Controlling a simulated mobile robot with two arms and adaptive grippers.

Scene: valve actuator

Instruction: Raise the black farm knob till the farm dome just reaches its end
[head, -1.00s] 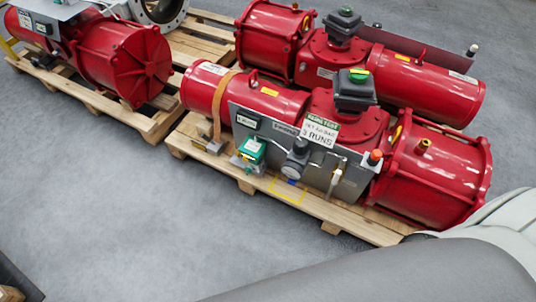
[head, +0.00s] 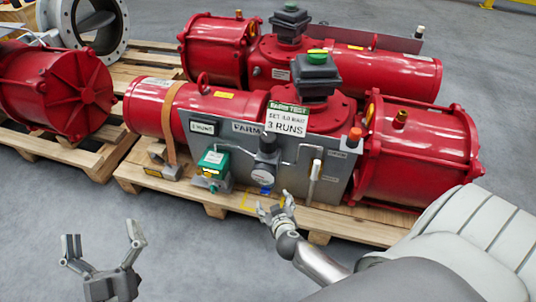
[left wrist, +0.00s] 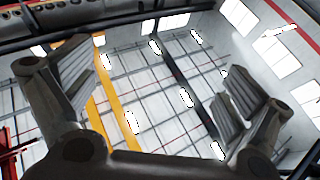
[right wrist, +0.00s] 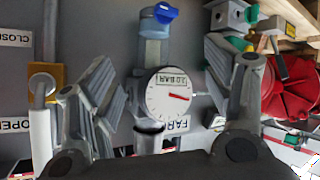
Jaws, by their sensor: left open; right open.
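The black farm knob (head: 267,142) stands on the regulator of the grey FARM panel (head: 335,180), above a round white gauge (head: 265,168). In the right wrist view the gauge (right wrist: 170,95) appears upside down with a red needle, and a dark round part (right wrist: 148,126), likely the knob, sits below it. A green dome (head: 317,57) tops the black box on the front red actuator. My right gripper (head: 275,203) is open and empty, in front of and below the gauge, apart from the knob. My left gripper (head: 103,235) is open and empty over the floor at the lower left.
A white lever (head: 315,172) and an orange button (head: 355,134) are right of the regulator. A green valve box (head: 213,165) is to its left. A sign (head: 287,119) hangs close above the knob. Floor in front of the pallet is clear.

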